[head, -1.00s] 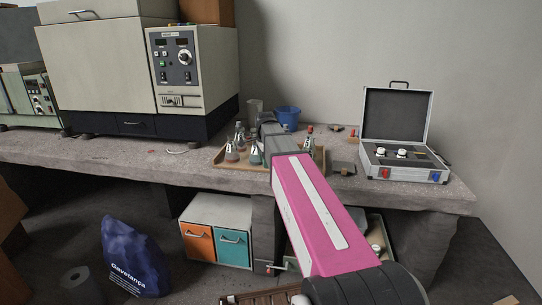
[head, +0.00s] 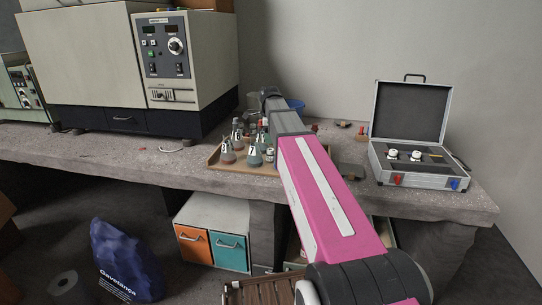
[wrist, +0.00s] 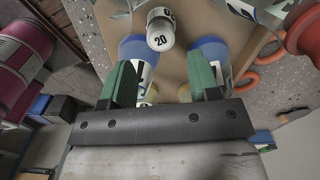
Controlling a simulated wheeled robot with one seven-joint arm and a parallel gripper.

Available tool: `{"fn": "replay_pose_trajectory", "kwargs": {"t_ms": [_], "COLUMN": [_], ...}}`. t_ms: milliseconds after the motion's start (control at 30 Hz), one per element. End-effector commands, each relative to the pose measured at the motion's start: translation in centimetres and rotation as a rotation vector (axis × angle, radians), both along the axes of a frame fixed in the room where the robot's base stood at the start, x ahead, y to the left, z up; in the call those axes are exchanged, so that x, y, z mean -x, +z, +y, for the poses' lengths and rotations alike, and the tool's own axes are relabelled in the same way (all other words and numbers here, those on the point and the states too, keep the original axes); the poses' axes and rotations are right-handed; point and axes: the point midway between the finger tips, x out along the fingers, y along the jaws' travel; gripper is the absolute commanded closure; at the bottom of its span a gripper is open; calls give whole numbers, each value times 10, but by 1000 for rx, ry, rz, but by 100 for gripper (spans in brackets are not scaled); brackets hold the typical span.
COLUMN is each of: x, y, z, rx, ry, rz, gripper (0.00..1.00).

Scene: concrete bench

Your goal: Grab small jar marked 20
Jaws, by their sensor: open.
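The small jar marked 20 (wrist: 160,30) shows in the wrist view, with a white label and black digits, just beyond the gap between my fingertips. My gripper (wrist: 162,76) is open, its two green-faced fingers set apart, with the jar not between them. Blue-bottomed flasks (wrist: 209,50) stand close to both fingers. In the head view the tray (head: 228,168) holds several labelled flasks (head: 228,152). My arm reaches over the tray's right part and hides some of it, and my fingertips cannot be made out there.
A large oven-like machine (head: 88,60) stands left of the tray. An open silver case (head: 415,175) stands to the right. A blue bucket (head: 296,105) is behind my arm. The bench front (head: 140,160) is mostly clear.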

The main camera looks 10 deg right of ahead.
Motion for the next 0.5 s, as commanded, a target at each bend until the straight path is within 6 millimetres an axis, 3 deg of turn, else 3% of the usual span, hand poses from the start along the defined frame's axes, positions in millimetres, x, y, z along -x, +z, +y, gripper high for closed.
{"fn": "replay_pose_trajectory", "kwargs": {"t_ms": [300, 500], "x": [1, 0], "y": [-43, -53], "z": [0, 0], "rx": [0, 0], "ry": [1, 1], "rz": [2, 0], "gripper": [44, 44]}}
